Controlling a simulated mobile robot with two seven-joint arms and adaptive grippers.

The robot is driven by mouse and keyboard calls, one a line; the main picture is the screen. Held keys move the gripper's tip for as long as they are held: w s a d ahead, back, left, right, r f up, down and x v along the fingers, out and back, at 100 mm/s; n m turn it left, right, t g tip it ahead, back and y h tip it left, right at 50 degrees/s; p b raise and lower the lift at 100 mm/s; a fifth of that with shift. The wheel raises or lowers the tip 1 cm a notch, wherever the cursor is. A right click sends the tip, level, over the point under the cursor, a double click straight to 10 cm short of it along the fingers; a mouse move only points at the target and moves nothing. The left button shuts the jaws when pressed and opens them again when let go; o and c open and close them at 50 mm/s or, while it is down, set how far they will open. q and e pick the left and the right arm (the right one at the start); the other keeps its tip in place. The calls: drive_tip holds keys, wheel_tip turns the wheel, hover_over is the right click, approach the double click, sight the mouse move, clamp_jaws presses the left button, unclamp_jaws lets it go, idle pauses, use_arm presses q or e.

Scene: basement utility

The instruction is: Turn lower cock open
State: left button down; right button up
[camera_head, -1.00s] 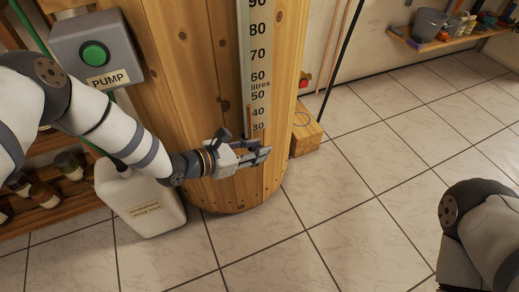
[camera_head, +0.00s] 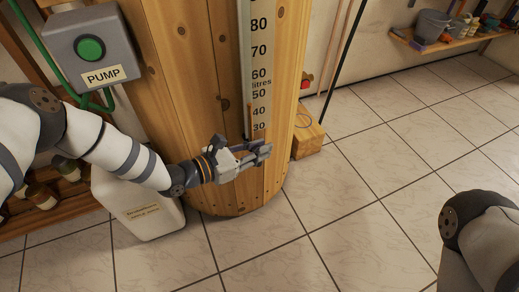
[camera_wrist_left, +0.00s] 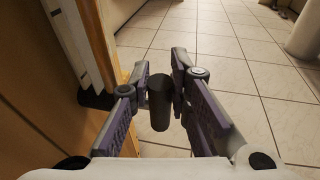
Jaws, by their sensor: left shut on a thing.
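The lower cock shows as a dark, rounded handle (camera_wrist_left: 159,101) between the fingers in the left wrist view; its valve body is not clearly seen. My left gripper (camera_head: 264,149) is shut on this handle, low on the front of the wooden barrel, just below the 30 mark of the litre gauge (camera_head: 259,85). The gripper's two fingers also show in the left wrist view (camera_wrist_left: 160,75), one on each side of the handle. In the head view the fingers hide the cock. Of my right arm only a link shows at the right edge; its gripper is out of view.
The wooden barrel (camera_head: 195,70) stands close beside the left gripper. A grey PUMP box (camera_head: 75,47) with a green button hangs at upper left. A white canister (camera_head: 135,205) stands below it. A wooden block (camera_head: 307,138) lies right of the barrel. The tiled floor at right is clear.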

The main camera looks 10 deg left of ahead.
use_arm(q)
drive_tip(key=c, duration=1.8)
unclamp_jaws()
drive_tip(key=v, duration=1.2)
